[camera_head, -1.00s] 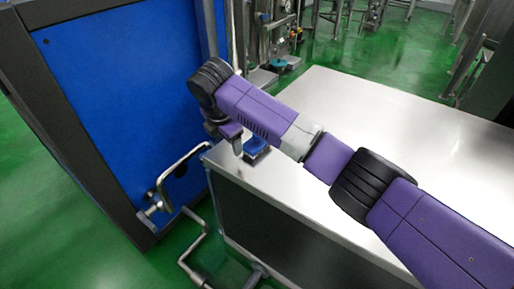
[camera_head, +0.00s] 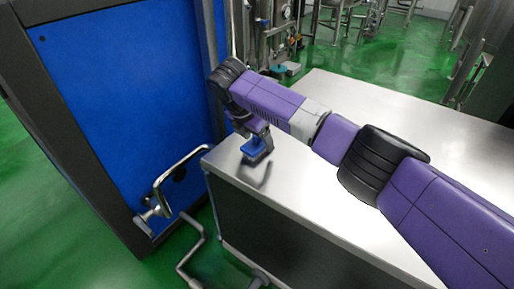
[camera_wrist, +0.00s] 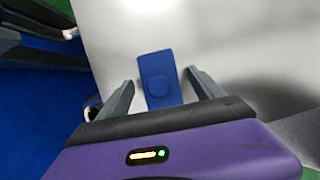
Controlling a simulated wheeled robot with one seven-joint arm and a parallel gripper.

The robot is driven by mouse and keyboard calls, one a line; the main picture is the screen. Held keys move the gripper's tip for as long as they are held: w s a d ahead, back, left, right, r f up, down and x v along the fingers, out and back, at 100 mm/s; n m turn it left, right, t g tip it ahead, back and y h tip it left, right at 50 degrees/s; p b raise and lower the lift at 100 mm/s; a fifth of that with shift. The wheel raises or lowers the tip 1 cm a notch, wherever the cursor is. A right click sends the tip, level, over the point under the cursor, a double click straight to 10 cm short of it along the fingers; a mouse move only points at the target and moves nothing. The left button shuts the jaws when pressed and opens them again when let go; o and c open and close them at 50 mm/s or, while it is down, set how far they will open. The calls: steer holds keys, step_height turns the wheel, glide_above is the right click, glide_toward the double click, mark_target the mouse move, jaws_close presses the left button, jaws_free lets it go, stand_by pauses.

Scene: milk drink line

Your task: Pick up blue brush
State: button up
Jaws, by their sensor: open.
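The blue brush (camera_head: 257,146) is near the left corner of the steel table in the head view, partly hidden by my gripper. In the wrist view the brush (camera_wrist: 159,72) shows as a flat blue block with a round raised part. My gripper (camera_wrist: 160,80) is open, with one finger on each side of the brush and a visible gap to each. In the head view my gripper (camera_head: 255,140) is at the brush; its fingertips are hard to make out.
The steel table top (camera_head: 345,190) is bare to the right. A large blue cabinet (camera_head: 125,90) with a bent metal handle (camera_head: 175,175) stands close on the left. Metal equipment (camera_head: 275,35) stands behind the table on the green floor.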

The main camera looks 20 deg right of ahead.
steer(key=shift+c, duration=0.3)
steer(key=c, duration=1.4)
steer(key=shift+c, duration=0.2)
step_height(320, 180, up, 20)
steer(key=p, duration=0.3)
steer(key=shift+p, duration=0.35)
